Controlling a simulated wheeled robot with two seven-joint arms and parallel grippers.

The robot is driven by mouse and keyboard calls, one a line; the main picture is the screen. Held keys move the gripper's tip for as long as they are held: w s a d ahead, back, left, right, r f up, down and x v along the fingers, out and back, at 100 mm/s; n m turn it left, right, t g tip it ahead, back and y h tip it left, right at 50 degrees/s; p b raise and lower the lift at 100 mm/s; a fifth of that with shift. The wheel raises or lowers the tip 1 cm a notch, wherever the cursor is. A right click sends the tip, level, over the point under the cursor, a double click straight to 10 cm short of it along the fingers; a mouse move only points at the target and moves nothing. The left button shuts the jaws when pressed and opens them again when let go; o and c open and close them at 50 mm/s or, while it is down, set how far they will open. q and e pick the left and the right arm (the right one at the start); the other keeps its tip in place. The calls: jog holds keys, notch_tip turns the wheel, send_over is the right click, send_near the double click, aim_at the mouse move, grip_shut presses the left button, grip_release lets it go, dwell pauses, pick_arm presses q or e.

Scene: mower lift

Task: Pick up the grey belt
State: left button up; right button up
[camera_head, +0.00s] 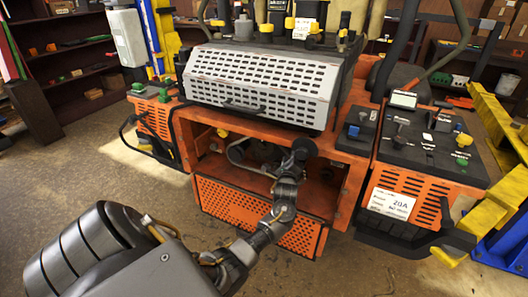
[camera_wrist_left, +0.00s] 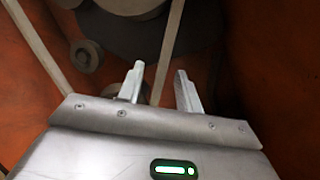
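The grey belt (camera_wrist_left: 168,50) shows in the left wrist view as a thin pale strip, running down into the space between my left gripper's fingers. Another pale strip (camera_wrist_left: 37,45) runs down the left side, apparently part of the same belt. My left gripper (camera_wrist_left: 160,82) is open, its two fingers apart on either side of the nearer strip. I cannot tell whether the strip lies between the fingers or beyond them. In the head view my left arm reaches into the open front of the orange mower (camera_head: 349,155); the fingertips are hard to make out there. My right gripper is not in view.
Inside the mower, a round grey pulley (camera_wrist_left: 86,56) and a larger dark disc sit close beyond the fingers. Orange walls flank the gripper. A perforated orange panel (camera_head: 222,202) lies below the opening. A yellow stand (camera_head: 490,120) is at the right; floor is clear at left.

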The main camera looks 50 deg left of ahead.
pick_arm(q)
jog(key=x, duration=0.3)
jog(key=shift+w+a, duration=0.1)
jog(key=shift+w, duration=0.2)
grip_shut()
